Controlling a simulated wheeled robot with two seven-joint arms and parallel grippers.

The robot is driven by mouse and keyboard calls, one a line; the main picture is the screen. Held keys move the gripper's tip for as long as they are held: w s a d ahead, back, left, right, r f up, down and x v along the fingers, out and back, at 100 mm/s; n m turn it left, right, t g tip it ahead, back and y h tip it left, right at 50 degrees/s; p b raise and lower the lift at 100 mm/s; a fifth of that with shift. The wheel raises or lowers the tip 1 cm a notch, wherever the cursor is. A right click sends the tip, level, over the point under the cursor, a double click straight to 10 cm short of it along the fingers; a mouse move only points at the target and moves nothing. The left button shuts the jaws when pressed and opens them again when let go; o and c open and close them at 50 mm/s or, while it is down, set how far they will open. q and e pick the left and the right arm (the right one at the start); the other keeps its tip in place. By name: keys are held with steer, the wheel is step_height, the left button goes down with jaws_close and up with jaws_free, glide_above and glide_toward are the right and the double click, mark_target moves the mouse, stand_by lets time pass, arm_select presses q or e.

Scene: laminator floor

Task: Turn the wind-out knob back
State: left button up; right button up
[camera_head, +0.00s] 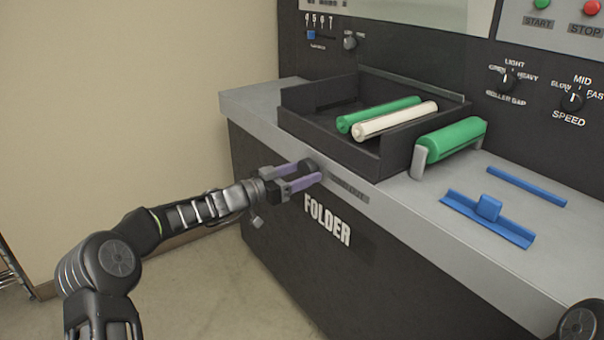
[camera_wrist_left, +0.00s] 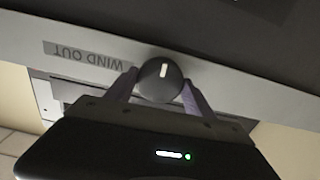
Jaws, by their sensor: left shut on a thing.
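The wind-out knob (camera_wrist_left: 160,82) is a round black knob with a white mark, on the grey front edge of the folder. In the left wrist view a "WIND OUT" label (camera_wrist_left: 84,57) shows upside down beside it. My left gripper (camera_wrist_left: 160,94) has its two purple fingers on either side of the knob, shut on it. In the head view my left gripper (camera_head: 312,174) reaches the front edge, and the knob (camera_head: 309,166) is partly hidden by the fingers. My right gripper is not in view; only a dark piece of my right arm shows at the lower right corner.
A black tray (camera_head: 290,106) on the grey counter (camera_head: 412,206) holds a green roller (camera_head: 380,114) and a cream roller (camera_head: 396,120). Another green roller (camera_head: 452,139) sits on a bracket to the right. Blue guides (camera_head: 488,208) lie on the counter.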

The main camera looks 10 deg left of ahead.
arm_select(q)
steer(key=c, duration=0.5)
steer(key=shift+c, duration=0.2)
